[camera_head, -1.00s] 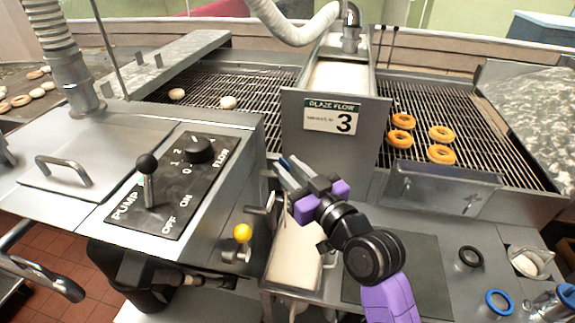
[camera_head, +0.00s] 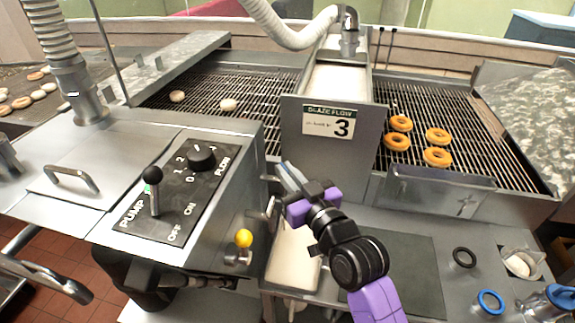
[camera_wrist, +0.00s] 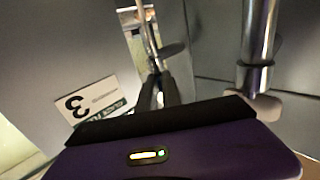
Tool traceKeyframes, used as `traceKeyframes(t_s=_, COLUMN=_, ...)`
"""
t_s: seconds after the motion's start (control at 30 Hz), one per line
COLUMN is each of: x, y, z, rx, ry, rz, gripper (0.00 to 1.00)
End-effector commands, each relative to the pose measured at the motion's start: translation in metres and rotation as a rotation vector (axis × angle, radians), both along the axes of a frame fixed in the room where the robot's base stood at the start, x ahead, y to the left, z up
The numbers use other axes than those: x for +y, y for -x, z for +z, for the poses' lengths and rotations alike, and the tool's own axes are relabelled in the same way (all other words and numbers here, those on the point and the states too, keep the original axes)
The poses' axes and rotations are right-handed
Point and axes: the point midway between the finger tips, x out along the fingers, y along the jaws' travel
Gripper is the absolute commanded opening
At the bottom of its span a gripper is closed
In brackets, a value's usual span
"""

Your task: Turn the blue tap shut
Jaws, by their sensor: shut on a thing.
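My gripper (camera_head: 288,170) is in front of the steel wall with the number 3 sign, above the cream-filled trough. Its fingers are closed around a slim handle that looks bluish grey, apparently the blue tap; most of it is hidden. In the wrist view the dark fingertips (camera_wrist: 159,90) meet on a thin metal rod (camera_wrist: 148,40) with a flat rounded plate beside it. I cannot tell how far the tap is turned.
A yellow-knobbed tap (camera_head: 243,238) is left of the trough (camera_head: 295,262). The pump panel (camera_head: 175,200) with its lever is further left. A metal pipe (camera_wrist: 258,45) is close on the right in the wrist view. A blue ring (camera_head: 490,301) lies at lower right.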

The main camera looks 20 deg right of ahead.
Motion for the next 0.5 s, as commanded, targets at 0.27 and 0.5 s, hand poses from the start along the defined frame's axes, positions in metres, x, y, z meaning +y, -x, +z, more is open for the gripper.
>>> traceKeyframes(t_s=0.27, x=-0.0019, y=0.0016, z=0.0008, rx=0.000, ry=0.011, rz=-0.063, gripper=0.00)
traceKeyframes(t_s=0.5, x=-0.0010, y=0.0023, z=-0.0012, rx=-0.005, ry=0.012, rz=-0.067, gripper=0.00)
